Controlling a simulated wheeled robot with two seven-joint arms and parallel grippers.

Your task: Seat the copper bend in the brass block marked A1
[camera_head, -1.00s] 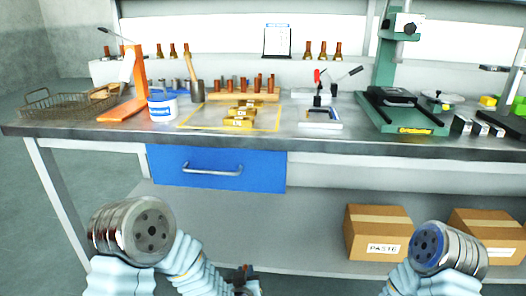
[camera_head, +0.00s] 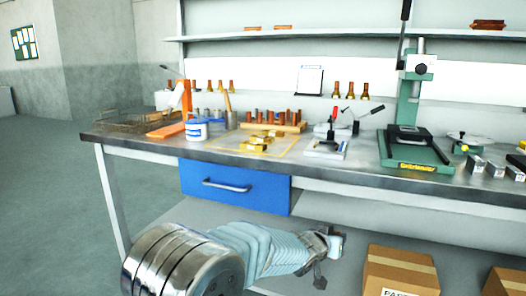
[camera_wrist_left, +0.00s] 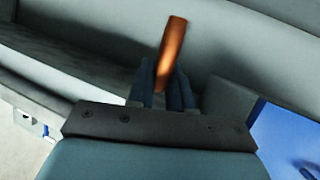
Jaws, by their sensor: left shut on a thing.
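My left gripper (camera_wrist_left: 162,88) is shut on a copper bend (camera_wrist_left: 173,45), which sticks out past the fingertips in the left wrist view. It looks like a straight tube there; any curve is hidden or not visible. In the head view my left arm reaches right, with its gripper (camera_head: 330,245) low in front of the bench, below the top; the copper bend cannot be made out there. My right gripper is out of view.
The bench edge (camera_head: 330,170) and blue drawer (camera_head: 235,187) stand beyond my left arm. Behind the blocks is a wooden rack (camera_head: 285,127) with copper pieces. Cartons (camera_head: 400,272) stand below.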

